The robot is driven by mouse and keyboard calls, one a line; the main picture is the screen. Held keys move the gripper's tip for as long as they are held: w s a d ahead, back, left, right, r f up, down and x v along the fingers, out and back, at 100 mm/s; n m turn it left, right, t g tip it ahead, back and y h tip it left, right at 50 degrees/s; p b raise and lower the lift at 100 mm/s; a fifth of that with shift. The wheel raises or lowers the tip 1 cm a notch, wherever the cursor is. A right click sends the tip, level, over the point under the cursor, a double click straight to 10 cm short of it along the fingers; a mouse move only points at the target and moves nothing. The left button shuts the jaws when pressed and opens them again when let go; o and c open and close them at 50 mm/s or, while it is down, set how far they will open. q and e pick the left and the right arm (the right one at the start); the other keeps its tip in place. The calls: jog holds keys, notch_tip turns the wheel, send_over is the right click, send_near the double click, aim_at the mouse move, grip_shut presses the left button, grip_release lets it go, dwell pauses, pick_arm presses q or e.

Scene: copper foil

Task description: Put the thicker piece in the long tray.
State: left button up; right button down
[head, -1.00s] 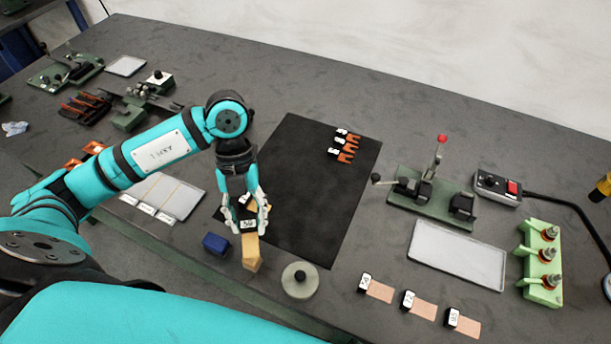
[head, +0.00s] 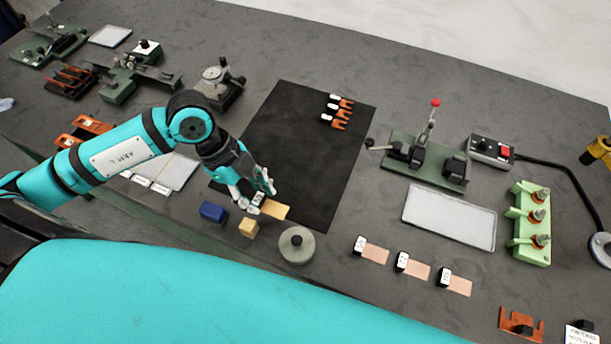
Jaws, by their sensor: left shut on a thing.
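My left gripper (head: 257,190) is shut on a tagged copper piece (head: 275,210) near the front left edge of the black mat. The piece's foil sticks out to the right of the fingers, and its tag is partly hidden by them. I cannot tell whether it touches the mat. Several light trays are in view: a pale tray (head: 449,217) at right, a divided one (head: 175,172) beside my left arm, and a small one (head: 110,36) at far left. Which is the long tray is unclear. Thickness cannot be judged. My right gripper is not in view.
Three tagged copper strips (head: 416,269) lie at front right. A blue block (head: 213,211), a tan block (head: 249,228) and a round grey weight (head: 296,246) stand near the gripper. Orange forked pieces (head: 340,112) lie on the mat (head: 290,150). A lever press (head: 425,160) stands right.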

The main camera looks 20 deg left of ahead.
pick_arm(q)
jog(key=p, duration=0.3)
send_over(313, 198)
jog(key=a, duration=0.2)
jog(key=shift+d+f, duration=0.25)
jog(key=shift+f, duration=0.2)
jog(key=shift+f+p, duration=0.35)
jog(key=shift+f, duration=1.45)
jog(key=o, duration=1.2)
jog(key=shift+w, duration=0.1)
jog(key=shift+c, duration=0.2)
jog(key=b+v, duration=0.2)
jog(key=v, duration=1)
